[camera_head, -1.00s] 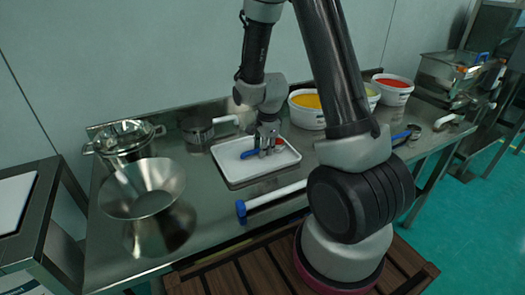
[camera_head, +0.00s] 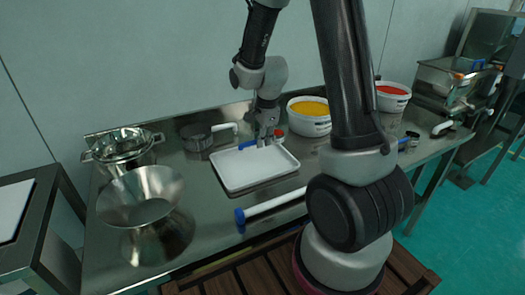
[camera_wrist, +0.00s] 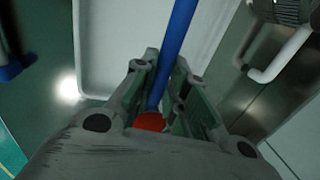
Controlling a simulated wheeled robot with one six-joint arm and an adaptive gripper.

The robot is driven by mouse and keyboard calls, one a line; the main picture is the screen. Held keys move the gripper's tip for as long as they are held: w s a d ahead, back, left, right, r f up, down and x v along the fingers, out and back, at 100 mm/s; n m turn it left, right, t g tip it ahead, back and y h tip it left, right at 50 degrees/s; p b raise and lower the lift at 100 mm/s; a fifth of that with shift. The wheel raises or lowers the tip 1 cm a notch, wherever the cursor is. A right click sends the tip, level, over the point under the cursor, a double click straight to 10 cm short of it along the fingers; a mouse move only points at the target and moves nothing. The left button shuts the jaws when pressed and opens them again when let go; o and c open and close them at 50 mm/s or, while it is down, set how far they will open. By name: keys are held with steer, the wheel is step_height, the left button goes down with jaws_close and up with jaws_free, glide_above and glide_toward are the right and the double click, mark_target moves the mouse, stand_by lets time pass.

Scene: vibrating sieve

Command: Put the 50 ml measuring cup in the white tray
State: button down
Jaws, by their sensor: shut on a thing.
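The white tray (camera_head: 272,180) lies on the steel table, with its floor bare. My gripper (camera_head: 266,140) is at the tray's back edge, shut on a blue-handled tool (camera_head: 247,144). In the wrist view the blue handle (camera_wrist: 177,45) runs up from between the fingers of my gripper (camera_wrist: 167,85), over the tray (camera_wrist: 112,50). A red-orange part (camera_wrist: 149,122) shows at its near end, behind the fingers. No cup bowl or volume marking is visible on it, so I cannot tell whether it is the 50 ml measuring cup.
A steel pot (camera_head: 197,137) with a white handle stands behind the tray, left. White buckets of yellow (camera_head: 309,124) and red (camera_head: 392,97) contents stand right. A white rod with a blue end (camera_head: 240,216) lies in front. Steel funnel (camera_head: 150,215) stands left.

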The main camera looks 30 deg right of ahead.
steer(key=shift+d+r, duration=0.25)
steer(key=shift+r, duration=1)
steer(key=d, duration=0.2)
steer(key=n+g+y, duration=0.2)
steer(key=n, duration=1.6)
glide_above(268, 171)
steer(key=f, duration=0.1)
steer(key=shift+d+f, duration=0.15)
steer(key=shift+f, duration=1.65)
steer(key=shift+d+f, duration=0.15)
steer(key=shift+f, duration=1.6)
steer(key=shift+f, duration=0.3)
steer(key=c, duration=1.3)
jaws_free()
steer(key=shift+c, duration=0.2)
